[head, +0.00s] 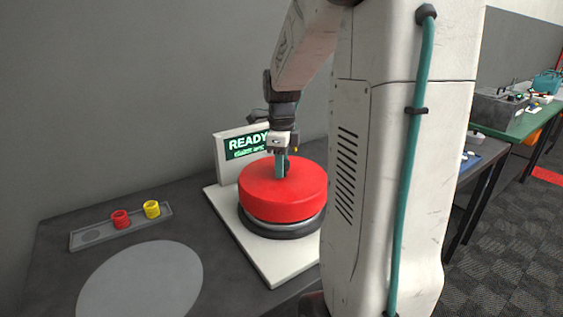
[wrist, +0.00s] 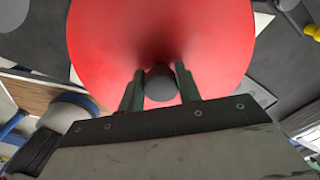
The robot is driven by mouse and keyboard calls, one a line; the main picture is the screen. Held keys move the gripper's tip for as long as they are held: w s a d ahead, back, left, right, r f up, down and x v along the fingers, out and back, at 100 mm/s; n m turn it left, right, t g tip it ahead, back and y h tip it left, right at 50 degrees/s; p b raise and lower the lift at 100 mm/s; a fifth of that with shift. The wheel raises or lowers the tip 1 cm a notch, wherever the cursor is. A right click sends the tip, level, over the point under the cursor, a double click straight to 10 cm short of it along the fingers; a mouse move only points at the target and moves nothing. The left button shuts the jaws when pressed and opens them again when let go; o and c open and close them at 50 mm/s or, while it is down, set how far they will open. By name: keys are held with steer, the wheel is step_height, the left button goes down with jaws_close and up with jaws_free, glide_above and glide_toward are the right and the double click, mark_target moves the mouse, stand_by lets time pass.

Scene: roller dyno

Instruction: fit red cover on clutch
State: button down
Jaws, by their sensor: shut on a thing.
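The red cover (head: 283,192) is a wide round disc with a dark knob on top. It rests on or just above the dark round clutch (head: 283,229), whose light rim shows under it; I cannot tell if it is fully seated. My gripper (head: 281,166) points down over the cover's middle. In the wrist view my gripper (wrist: 158,88) has a finger on each side of the dark knob (wrist: 160,83) and is shut on it. The red cover (wrist: 160,35) fills the top of that view. Most of the clutch is hidden under the cover.
A white base plate (head: 245,245) carries the clutch, with a green READY screen (head: 246,145) behind. A light grey round patch (head: 140,282) is bare.

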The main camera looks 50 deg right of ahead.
steer(key=shift+f, duration=1.85)
steer(key=c, duration=0.5)
jaws_free()
steer(key=shift+r, duration=3.5)
